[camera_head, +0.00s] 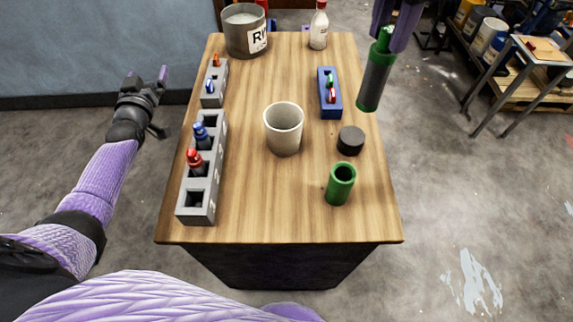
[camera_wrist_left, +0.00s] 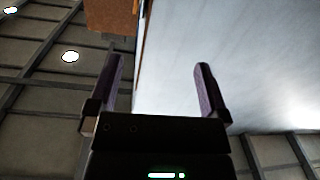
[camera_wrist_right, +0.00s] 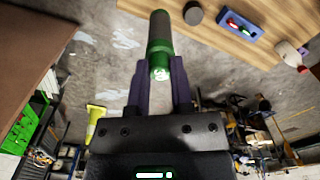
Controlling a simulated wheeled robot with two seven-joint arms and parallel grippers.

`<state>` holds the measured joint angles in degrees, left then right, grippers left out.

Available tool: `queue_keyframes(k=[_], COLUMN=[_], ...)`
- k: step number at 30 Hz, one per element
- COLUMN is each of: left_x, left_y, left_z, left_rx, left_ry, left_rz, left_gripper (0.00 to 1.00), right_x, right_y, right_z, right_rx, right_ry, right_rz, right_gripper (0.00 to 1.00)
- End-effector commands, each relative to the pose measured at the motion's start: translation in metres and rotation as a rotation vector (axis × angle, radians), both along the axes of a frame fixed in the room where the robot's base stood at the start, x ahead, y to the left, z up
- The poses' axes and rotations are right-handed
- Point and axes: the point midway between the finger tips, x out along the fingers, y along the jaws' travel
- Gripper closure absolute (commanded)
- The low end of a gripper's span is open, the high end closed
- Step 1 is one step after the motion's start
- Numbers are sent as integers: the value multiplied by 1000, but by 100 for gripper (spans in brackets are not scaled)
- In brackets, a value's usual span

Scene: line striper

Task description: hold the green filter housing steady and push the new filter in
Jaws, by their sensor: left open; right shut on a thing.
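The green filter housing (camera_head: 340,185) is an open green cup standing upright near the front right of the wooden table. No gripper touches it. My right gripper (camera_head: 392,30) is shut on the filter, a dark cylinder with green ends (camera_head: 376,78), and holds it by one green end beyond the table's right edge. The filter is tilted a little in the head view. It also shows between the fingers in the right wrist view (camera_wrist_right: 159,45). My left gripper (camera_head: 147,80) is open and empty, left of the table and well away from the housing.
A black round cap (camera_head: 351,140) is just behind the housing. A grey cup (camera_head: 284,130), a blue holder (camera_head: 325,108), a bottle (camera_head: 319,28) and a metal pot (camera_head: 240,40) stand further back. A grey rack (camera_head: 196,214) lines the left edge. The front middle is clear.

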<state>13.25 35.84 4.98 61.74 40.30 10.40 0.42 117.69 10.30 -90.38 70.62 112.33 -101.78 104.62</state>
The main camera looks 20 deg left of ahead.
Motion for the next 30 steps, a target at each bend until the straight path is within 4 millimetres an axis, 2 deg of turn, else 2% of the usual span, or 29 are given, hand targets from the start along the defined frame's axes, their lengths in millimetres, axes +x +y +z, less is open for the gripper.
queue_keyframes(k=[1,2,3,5,7,9,10,12,15,18,21,25,30], left_x=[18,28,40,52,57,48,37,5,-47,-90,-116,-136,-139], left_y=[-16,-31,-55,-99,-152,-203,-221,-252,-291,-325,-349,-361,-365], left_z=[32,49,66,80,85,75,64,34,1,-18,-36,-50,-55], left_rx=[-65,-118,-197,-321,-489,-735,-884,-1272,-1814,-2259,-2526,-2657,-2685], left_ry=[-105,-164,-222,-269,-278,-237,-197,-82,106,333,593,789,829], left_rz=[-50,-95,-167,-287,-426,-549,-581,-587,-493,-296,-17,269,348], left_gripper=[0,0,0,0,0,0,0,0,0,0,0,0,0], right_x=[0,0,0,0,0,0,0,0,0,0,0,0,0], right_y=[0,0,0,0,0,0,0,0,0,0,0,0,0], right_z=[0,0,0,0,0,0,0,0,0,0,0,0,0], right_rx=[0,0,0,0,0,0,0,0,0,0,0,0,0], right_ry=[0,0,0,0,0,0,0,0,0,0,0,0,0], right_rz=[0,0,0,0,0,0,0,0,0,0,0,0,0], right_gripper=[100,100,100,100,100,100,100,100,100,100,100,100,100])
